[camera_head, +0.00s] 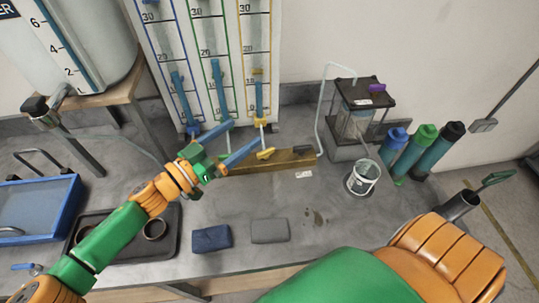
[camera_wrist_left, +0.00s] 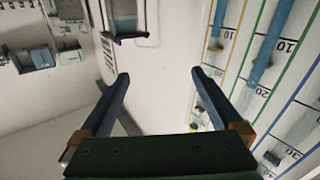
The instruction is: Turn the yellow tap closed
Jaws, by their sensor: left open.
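The yellow tap (camera_head: 266,154) is a small lever on a long wooden block (camera_head: 285,165) at the foot of the gauge board. My left gripper (camera_head: 244,134) is open and empty, its two blue fingers spread and pointing toward the board. In the head view its right finger ends just above and left of the yellow tap; I cannot tell the exact gap. In the left wrist view the open fingers (camera_wrist_left: 160,75) have nothing between them but pale wall, and the tap does not show. My right gripper is out of view; only part of that arm shows.
The gauge board (camera_head: 203,58) holds several blue tubes. A dark lever (camera_head: 303,151) sits at the block's right end. The mid-bench is mostly clear.

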